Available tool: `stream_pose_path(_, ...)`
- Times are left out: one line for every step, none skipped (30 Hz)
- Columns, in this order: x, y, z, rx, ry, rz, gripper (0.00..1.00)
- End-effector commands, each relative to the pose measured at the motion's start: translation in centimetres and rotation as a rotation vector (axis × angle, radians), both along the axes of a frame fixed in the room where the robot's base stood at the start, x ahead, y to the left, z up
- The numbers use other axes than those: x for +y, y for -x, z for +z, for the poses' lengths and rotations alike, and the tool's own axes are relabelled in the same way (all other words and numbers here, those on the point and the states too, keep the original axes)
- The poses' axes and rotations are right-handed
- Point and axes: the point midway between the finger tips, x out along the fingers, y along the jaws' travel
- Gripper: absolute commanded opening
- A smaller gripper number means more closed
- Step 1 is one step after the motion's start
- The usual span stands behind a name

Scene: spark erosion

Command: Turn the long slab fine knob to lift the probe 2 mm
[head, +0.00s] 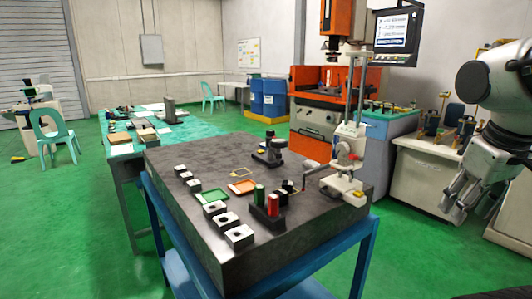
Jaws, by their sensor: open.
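A dark granite slab (190,225) rests on a blue stand. A white height gauge (348,140) with a tall column stands at its right rear corner. A small red knob (352,156) shows on the gauge's carriage; I cannot tell whether it is the fine knob. A thin arm, seemingly the probe (318,170), reaches left from the carriage above the slab. Its gap to anything below is too small to tell. My gripper (453,207) hangs at the right, open and empty, pointing down. It is apart from the gauge and right of the slab in the picture.
Several steel blocks (239,236), a green tray (211,197), an orange tray (243,186) and a dark holder (266,216) with green and red cylinders lie on the slab. A cream bench (420,168) stands behind my gripper. The orange machine (306,115) is behind the slab.

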Motion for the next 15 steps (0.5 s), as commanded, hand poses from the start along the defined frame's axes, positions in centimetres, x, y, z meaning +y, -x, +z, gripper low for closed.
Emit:
stream_pose_path(0.16, 0.42, 0.16, -0.046, -0.045, -0.067, 0.45)
stream_pose_path(0.31, 0.56, 0.22, -0.064, -0.069, -0.099, 0.45)
stream_pose_path(0.46, 0.68, 0.28, -0.083, -0.092, -0.131, 0.45)
stream_pose_path(0.55, 0.74, 0.31, -0.094, -0.106, -0.147, 0.45)
stream_pose_path(0.59, 0.77, 0.33, -0.101, -0.114, -0.159, 0.45)
stream_pose_path(0.64, 0.79, 0.34, -0.106, -0.121, -0.168, 0.45)
stream_pose_path(0.66, 0.79, 0.34, -0.108, -0.124, -0.171, 0.45)
stream_pose_path(0.68, 0.80, 0.34, -0.108, -0.125, -0.172, 0.45)
stream_pose_path(0.68, 0.78, 0.33, -0.107, -0.124, -0.172, 0.45)
stream_pose_path(0.68, 0.78, 0.33, -0.106, -0.124, -0.171, 0.45)
stream_pose_path(0.68, 0.78, 0.33, -0.106, -0.123, -0.170, 0.45)
stream_pose_path(0.68, 0.78, 0.33, -0.105, -0.123, -0.169, 0.45)
stream_pose_path(0.68, 0.78, 0.33, -0.105, -0.123, -0.169, 0.45)
stream_pose_path(0.67, 0.78, 0.33, -0.105, -0.123, -0.168, 0.45)
stream_pose_path(0.67, 0.78, 0.33, -0.105, -0.122, -0.168, 0.45)
